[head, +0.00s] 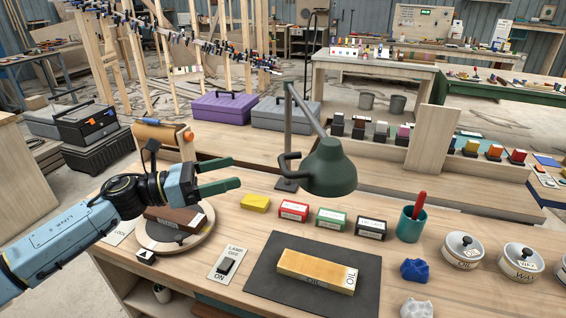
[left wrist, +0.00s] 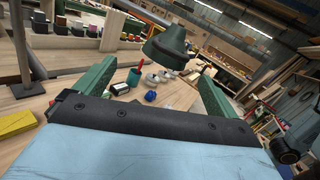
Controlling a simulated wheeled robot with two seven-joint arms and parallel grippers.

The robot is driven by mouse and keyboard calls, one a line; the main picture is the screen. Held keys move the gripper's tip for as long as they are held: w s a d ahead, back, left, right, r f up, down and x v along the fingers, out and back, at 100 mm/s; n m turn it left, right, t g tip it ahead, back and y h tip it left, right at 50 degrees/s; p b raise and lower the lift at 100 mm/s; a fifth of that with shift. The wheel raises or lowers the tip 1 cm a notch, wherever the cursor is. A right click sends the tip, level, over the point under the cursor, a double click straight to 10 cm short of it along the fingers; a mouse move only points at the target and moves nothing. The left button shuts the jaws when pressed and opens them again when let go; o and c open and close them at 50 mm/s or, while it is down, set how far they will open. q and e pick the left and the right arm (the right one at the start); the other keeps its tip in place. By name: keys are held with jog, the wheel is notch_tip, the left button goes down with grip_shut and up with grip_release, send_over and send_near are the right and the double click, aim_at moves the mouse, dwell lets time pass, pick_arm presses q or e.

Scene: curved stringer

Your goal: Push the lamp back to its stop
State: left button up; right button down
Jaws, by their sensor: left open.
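The green desk lamp (head: 330,168) stands at the back of the bench, its shade hanging over the bench top from a grey jointed arm and post (head: 288,130). A dark loop handle sits at the left of the shade. My left gripper (head: 238,173) is open and empty, left of the lamp, its green fingers pointing right toward the shade with a gap between. In the left wrist view the shade (left wrist: 168,48) shows beyond and between the two fingers (left wrist: 150,88). The lamp's stop cannot be made out. My right gripper is not in view.
Below lie a yellow block (head: 255,203), several small labelled boxes (head: 293,211), a teal cup (head: 410,225) and a sharpening stone (head: 317,272) on a dark mat (head: 265,285). A lamp switch plate (head: 228,264) is at the front. Round tins (head: 462,250) stand right.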

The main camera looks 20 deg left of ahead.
aim_at(283, 163)
pick_arm(q)
jog(key=w+d+m+p, duration=0.1)
jog(key=d, duration=0.2)
jog(key=w+d+r+m+g+p, duration=0.1)
jog(key=d, duration=0.2)
jog(key=w+d+m+g+p, duration=0.1)
jog(key=w+d+p, duration=0.1)
jog(key=d, duration=0.2)
jog(key=shift+r+m, duration=0.2)
jog(key=shift+m, duration=0.2)
jog(key=shift+w+d+f, duration=0.1)
jog(key=shift+w+d, duration=0.25)
jog(key=shift+d, duration=0.3)
jog(key=shift+c, duration=0.5)
